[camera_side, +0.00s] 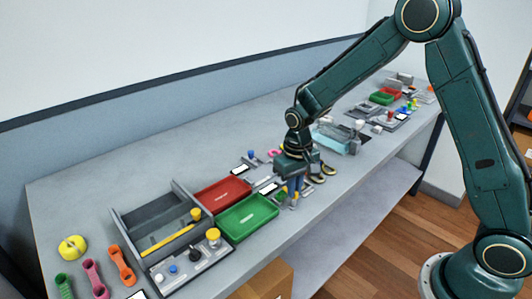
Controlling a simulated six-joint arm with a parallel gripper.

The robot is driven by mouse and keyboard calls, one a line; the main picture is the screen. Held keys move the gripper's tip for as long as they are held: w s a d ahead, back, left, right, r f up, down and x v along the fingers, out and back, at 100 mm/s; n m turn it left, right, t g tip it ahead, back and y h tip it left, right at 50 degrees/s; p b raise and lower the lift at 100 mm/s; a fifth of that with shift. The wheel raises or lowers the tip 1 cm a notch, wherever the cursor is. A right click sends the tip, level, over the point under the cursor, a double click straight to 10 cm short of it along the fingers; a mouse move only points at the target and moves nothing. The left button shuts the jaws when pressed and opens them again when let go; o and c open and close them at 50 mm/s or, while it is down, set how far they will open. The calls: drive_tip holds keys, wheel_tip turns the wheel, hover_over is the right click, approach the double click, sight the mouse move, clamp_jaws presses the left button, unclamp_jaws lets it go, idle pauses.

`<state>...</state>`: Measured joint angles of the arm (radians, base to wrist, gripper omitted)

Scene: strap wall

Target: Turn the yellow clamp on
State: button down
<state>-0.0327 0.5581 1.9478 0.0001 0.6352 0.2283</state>
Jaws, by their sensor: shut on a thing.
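My gripper (293,200) points down at the front of the bench, just right of the green tray. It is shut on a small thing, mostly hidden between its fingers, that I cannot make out. Black and yellow looped parts (325,171) show close to the right of my gripper. No yellow clamp can be made out for certain, and the spot at my fingertips is too small and covered to read. A round yellow thing (73,248) lies far off at the bench's left end.
A green tray (246,217) and a red tray (222,193) lie left of my gripper. Beyond them are a grey divided box (153,216) and a panel with knobs (186,268). A clear bin (336,137) stands behind to the right. The bench's back strip is mostly clear.

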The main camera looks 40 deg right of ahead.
drive_tip(key=shift+n, duration=1.1)
drive_tip(key=c, duration=1.5)
unclamp_jaws()
drive_tip(key=shift+r, duration=0.15)
wheel_tip(320, 180, up, 14)
drive_tip(key=shift+f, duration=0.2)
drive_tip(key=shift+s, duration=0.1)
